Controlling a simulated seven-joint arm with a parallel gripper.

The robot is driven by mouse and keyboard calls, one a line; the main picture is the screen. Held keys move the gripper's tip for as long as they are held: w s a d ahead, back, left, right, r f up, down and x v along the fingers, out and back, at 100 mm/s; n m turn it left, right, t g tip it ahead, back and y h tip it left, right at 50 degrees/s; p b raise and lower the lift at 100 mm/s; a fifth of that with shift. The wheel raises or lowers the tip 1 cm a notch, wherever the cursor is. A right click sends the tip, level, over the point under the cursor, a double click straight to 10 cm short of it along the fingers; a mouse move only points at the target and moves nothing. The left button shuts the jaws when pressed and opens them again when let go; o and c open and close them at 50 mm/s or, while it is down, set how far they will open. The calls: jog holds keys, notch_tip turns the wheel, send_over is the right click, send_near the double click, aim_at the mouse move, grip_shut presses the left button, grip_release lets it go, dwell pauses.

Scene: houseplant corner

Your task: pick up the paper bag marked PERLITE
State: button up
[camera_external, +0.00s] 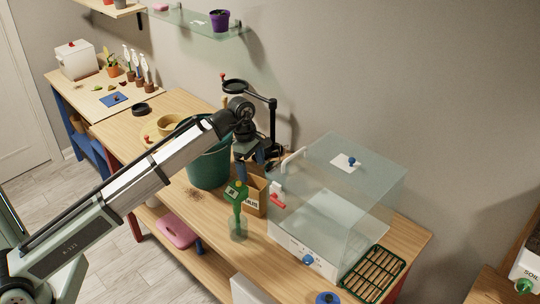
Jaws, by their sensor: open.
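A brown paper bag (258,188) stands on the wooden bench, between the dark green bucket and the clear box. Part of a printed label shows low on its front; the rest is hidden behind the green spray bottle, so I cannot read the whole word. My gripper (250,163) points down just above the bag's top, with its bluish fingers apart. Whether the fingers touch the bag or reach around its top cannot be told from this view.
The green bucket (207,166) stands close on the left. The spray bottle (238,212) stands in front of the bag. A large clear box (335,190) with a red-handled tap (278,201) is close on the right. A black round-topped stand (271,118) rises behind my gripper.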

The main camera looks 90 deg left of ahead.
aim_at(254, 177)
jog(key=f, duration=0.5)
jog(key=shift+w+d, duration=0.2)
jog(key=shift+w, duration=0.1)
jog(key=shift+w+d+f, duration=0.15)
jog(key=shift+f, duration=2.45)
jog(key=shift+c, duration=0.2)
jog(key=c, duration=1.3)
jog(key=shift+r, duration=0.15)
